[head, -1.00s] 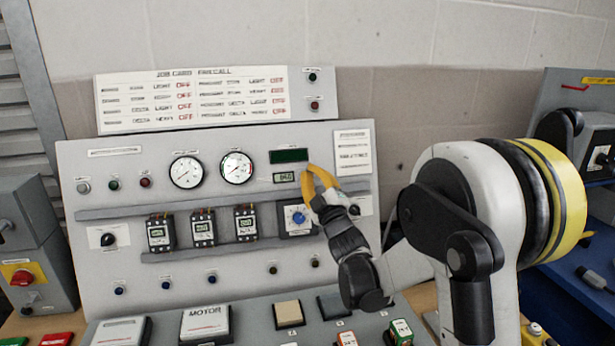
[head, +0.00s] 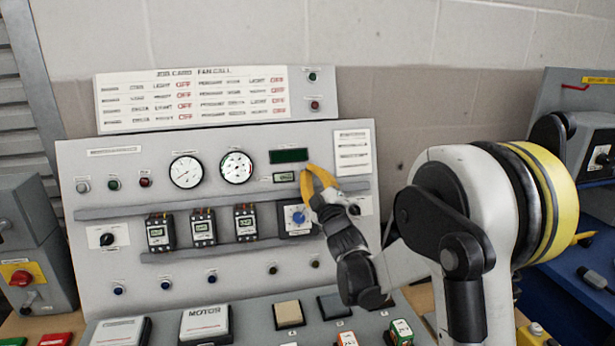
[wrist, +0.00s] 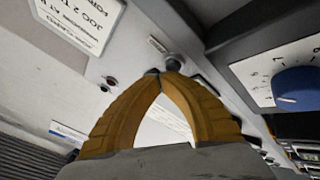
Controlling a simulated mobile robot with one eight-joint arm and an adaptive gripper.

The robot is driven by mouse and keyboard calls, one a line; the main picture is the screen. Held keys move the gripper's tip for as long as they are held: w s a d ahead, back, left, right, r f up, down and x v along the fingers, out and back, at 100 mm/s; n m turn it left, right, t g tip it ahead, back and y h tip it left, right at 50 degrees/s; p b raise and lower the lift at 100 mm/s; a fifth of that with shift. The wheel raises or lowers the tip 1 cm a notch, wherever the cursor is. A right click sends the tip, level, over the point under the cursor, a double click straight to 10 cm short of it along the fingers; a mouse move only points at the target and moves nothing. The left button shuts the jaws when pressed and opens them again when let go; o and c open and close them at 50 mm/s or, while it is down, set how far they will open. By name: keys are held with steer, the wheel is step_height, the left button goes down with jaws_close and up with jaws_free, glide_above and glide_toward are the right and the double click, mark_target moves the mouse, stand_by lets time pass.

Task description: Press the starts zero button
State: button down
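My gripper (wrist: 164,75) is shut and holds nothing; its two yellow fingertips meet in the wrist view. Just beyond the tips in that view is a round grey button (wrist: 173,62), close to or touching them; I cannot tell which. A small dark and red button (wrist: 111,82) sits to its left. In the head view my gripper (head: 307,175) is in front of the upright panel (head: 140,265), just right of the small display (head: 286,177). The labels are too blurred to tell which button is the starts zero button, and my gripper covers part of the panel.
A blue knob (head: 298,217) sits below my gripper, and a rail (head: 140,212) juts out across the panel. Two gauges (head: 186,172) and several meters (head: 246,224) are to the left. A sloped desk with blocks (head: 289,314) lies below.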

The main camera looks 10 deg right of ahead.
steer(key=shift+w+f, duration=0.1)
steer(key=shift+w, duration=0.25)
stand_by(0.6)
steer(key=shift+s+r, duration=0.25)
steer(key=shift+s, duration=0.55)
steer(key=shift+s+r+p, duration=0.15)
steer(key=shift+s+r, duration=0.15)
steer(key=shift+s, duration=0.5)
steer(key=shift+s+r+p, duration=0.2)
steer(key=shift+s+r, duration=0.05)
steer(key=shift+s, duration=0.5)
steer(key=shift+s+r+p, duration=0.15)
steer(key=shift+s+r, duration=0.15)
steer(key=shift+s, duration=0.5)
